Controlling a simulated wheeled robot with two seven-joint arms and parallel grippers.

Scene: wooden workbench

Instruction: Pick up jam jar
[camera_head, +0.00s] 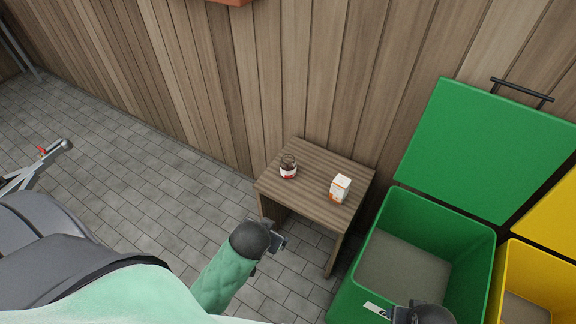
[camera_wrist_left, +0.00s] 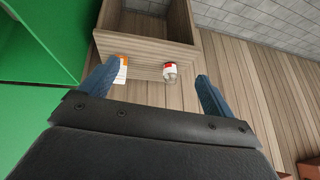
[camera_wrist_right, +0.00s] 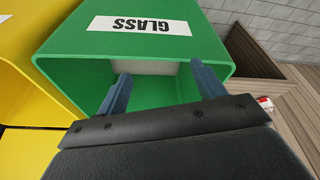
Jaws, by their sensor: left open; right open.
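The jam jar (camera_head: 288,168), dark with a red and white label, stands on the small wooden table (camera_head: 318,163), left of the carton. In the left wrist view the jar (camera_wrist_left: 169,70) shows beyond and between my fingers. My left gripper (camera_wrist_left: 155,85) is open and empty; in the head view it (camera_head: 277,240) is in front of the table, apart from the jar. My right gripper (camera_wrist_right: 162,86) is open and empty by the green bin. Part of the jar (camera_wrist_right: 266,103) shows at the right edge of the right wrist view.
A white and orange carton (camera_head: 340,188) stands on the table to the right of the jar. An open green bin (camera_head: 470,245) marked GLASS stands right of the table, with a yellow bin (camera_head: 540,268) beyond. A plank wall (camera_head: 200,70) closes off the back.

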